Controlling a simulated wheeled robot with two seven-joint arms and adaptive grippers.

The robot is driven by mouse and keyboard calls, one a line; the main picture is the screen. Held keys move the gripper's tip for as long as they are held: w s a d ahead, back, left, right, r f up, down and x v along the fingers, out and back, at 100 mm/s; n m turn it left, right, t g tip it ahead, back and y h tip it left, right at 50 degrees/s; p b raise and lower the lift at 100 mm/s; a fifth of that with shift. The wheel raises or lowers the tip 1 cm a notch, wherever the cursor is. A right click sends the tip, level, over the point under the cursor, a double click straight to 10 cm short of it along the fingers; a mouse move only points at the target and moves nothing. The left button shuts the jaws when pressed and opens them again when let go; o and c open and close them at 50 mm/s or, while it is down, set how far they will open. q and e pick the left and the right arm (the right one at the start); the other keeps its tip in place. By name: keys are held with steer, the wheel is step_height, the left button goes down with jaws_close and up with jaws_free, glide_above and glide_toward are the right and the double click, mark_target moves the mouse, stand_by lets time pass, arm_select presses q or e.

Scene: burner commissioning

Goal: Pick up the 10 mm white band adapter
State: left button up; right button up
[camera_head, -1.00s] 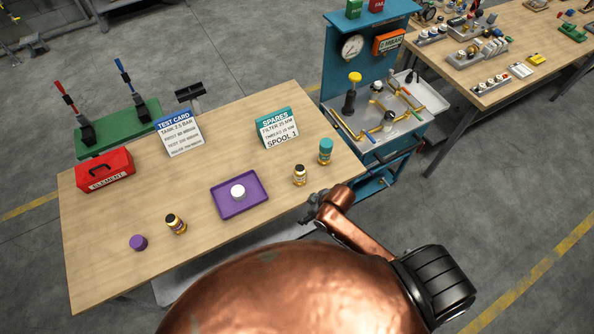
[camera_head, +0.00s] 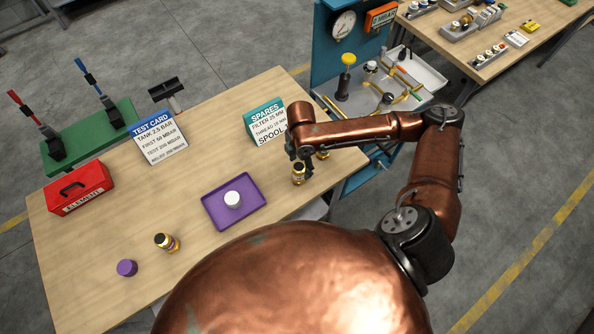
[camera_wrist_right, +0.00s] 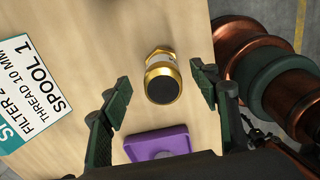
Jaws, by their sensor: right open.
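A small brass adapter with a black top (camera_head: 299,175) stands on the table right of the purple tray. In the right wrist view the brass adapter (camera_wrist_right: 162,78) shows a pale band below its dark end. My right gripper (camera_head: 302,160) is above and beside it in the head view. In the right wrist view my right gripper (camera_wrist_right: 165,88) is open, with one green-padded finger on each side of the adapter and gaps between. My left gripper is not in view.
The purple tray (camera_head: 215,217) holds a white round piece (camera_head: 232,199). A purple cap (camera_head: 127,268), a red box (camera_head: 78,188), the test card (camera_head: 158,138) and the spares card (camera_head: 263,121) are on the table. Bare wood separates them.

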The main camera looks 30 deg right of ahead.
steer(key=f, duration=0.7)
steer(key=shift+s+a, duration=0.15)
steer(key=shift+a, duration=0.2)
jaws_close()
stand_by(0.5)
